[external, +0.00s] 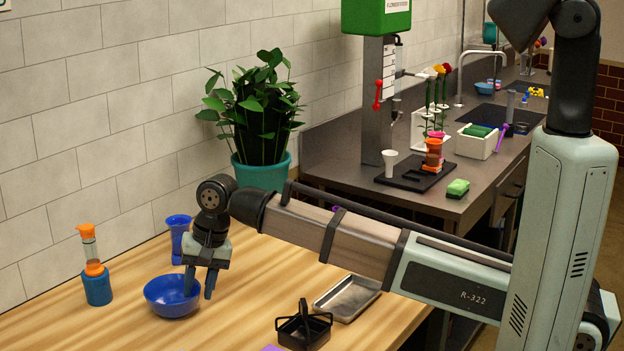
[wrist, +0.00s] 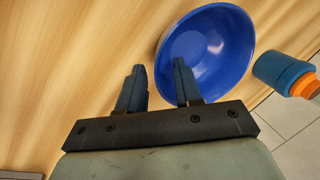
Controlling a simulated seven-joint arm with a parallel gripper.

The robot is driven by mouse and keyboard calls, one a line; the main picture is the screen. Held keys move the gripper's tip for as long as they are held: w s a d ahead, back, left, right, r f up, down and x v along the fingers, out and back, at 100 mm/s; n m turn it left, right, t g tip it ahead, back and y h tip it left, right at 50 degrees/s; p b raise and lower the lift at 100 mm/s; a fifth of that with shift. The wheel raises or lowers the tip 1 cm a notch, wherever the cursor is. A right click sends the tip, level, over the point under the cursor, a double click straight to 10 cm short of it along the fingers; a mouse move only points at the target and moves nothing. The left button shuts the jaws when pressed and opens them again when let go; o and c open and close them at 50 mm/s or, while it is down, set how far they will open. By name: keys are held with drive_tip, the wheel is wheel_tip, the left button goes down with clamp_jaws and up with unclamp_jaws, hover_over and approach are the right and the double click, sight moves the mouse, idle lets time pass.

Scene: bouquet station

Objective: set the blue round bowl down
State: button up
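The blue round bowl (external: 165,298) rests upright on the wooden table in the external view and looks empty. It also shows in the wrist view (wrist: 222,50). My gripper (external: 200,294) points down at the bowl's right side, one finger over the inside of the bowl and the other outside it. In the wrist view my gripper (wrist: 158,70) has its fingers clearly apart, with the bowl's near rim running between them. Whether a finger touches the rim cannot be told.
A blue bottle with an orange top (external: 97,284) stands left of the bowl, and a blue vase (external: 178,228) behind it. A black caddy (external: 303,329) and a metal tray (external: 347,298) lie to the right. A potted plant (external: 258,115) stands at the back. Bare wood lies in front.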

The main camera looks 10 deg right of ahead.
drive_tip(key=v, duration=1.1)
drive_tip(key=shift+r, duration=0.35)
drive_tip(key=shift+d, duration=0.1)
